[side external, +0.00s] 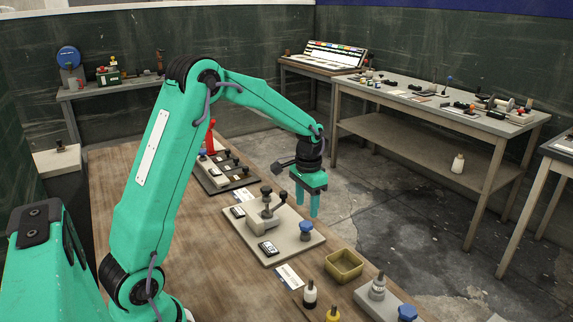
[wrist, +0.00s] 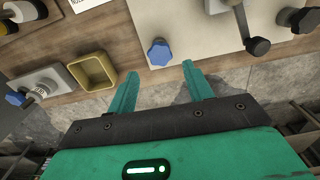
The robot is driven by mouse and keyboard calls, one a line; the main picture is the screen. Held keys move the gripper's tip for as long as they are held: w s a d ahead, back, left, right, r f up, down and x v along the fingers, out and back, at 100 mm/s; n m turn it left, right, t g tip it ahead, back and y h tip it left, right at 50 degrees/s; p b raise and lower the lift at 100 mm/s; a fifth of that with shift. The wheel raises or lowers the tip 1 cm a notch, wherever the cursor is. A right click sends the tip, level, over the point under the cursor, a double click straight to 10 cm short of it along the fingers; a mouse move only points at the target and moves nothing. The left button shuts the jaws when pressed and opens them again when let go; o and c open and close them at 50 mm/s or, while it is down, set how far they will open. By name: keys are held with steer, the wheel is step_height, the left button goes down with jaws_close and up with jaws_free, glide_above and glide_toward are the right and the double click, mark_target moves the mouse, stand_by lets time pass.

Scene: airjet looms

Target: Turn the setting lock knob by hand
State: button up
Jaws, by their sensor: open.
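A blue lobed knob (side external: 306,231) stands on the near right side of a cream base plate (side external: 281,252) on the wooden bench. In the wrist view this blue knob (wrist: 158,52) sits just beyond the gap between my fingertips. My gripper (side external: 306,205) is open and empty, pointing down above the plate's right edge near the knob. In the wrist view the gripper (wrist: 159,76) shows its two green fingers apart, touching nothing. A second blue knob (side external: 407,313) is on another block at the bottom right. No label tells which knob is the setting lock.
The cream plate carries a block with a dark-knobbed lever (side external: 266,192). A darker plate with several knobs (side external: 226,176) lies behind. Concrete floor is beyond the bench edge.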

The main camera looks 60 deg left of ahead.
mark_target(306, 225)
steer(key=shift+f, duration=2.9)
steer(key=shift+f, duration=0.1)
steer(key=c, duration=0.7)
